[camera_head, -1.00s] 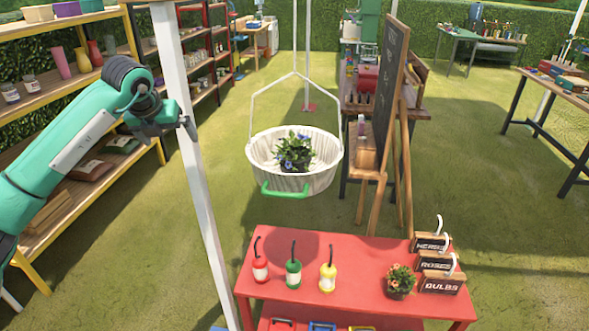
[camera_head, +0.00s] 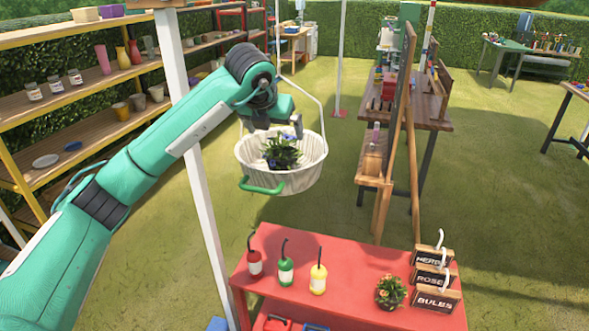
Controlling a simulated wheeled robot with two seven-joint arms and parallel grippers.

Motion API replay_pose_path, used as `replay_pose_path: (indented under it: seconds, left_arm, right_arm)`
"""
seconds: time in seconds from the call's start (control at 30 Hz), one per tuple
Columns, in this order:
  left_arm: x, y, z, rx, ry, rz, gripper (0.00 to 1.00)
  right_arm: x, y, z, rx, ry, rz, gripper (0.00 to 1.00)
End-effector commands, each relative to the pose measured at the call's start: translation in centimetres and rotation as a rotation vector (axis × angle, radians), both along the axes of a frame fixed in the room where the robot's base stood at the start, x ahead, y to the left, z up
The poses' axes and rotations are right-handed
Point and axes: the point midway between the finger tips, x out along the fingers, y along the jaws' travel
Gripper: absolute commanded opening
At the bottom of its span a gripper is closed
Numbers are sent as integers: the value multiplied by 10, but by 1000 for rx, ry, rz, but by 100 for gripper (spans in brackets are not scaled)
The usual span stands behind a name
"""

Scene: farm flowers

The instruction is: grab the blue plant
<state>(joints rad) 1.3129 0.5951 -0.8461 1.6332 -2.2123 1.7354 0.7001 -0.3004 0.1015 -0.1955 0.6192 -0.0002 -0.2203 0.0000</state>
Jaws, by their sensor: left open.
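The blue-flowered plant (camera_head: 281,153) sits inside a white hanging basket (camera_head: 301,180) with a green handle. My left gripper (camera_head: 287,131) is open, over the far left part of the basket and just above the plant. It partly hides the plant's top and blue flowers. I cannot tell whether the fingers touch the leaves. My right gripper is not in view.
A red table (camera_head: 345,290) stands in front, with red, green and yellow bottles, a small orange-flowered plant (camera_head: 391,292) and labelled wooden boxes (camera_head: 434,279). A white post (camera_head: 203,200) stands behind my left arm. A wooden easel (camera_head: 395,140) is right of the basket.

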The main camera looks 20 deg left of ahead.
Motion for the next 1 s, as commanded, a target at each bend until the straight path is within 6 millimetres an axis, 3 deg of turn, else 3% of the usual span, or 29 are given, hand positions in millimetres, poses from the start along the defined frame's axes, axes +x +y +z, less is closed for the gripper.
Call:
replay_pose_path:
  seconds: [0.33,0.53,0.7,1.0]
  left_arm:
    - [34,-1,-53,0,4,1,100]
    - [41,-1,-66,1,1,1,100]
    - [47,-2,-82,0,5,0,100]
    - [63,-3,-111,1,0,0,100]
  right_arm:
    - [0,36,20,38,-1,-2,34]
    - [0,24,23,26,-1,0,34]
    - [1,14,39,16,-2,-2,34]
    - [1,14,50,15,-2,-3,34]
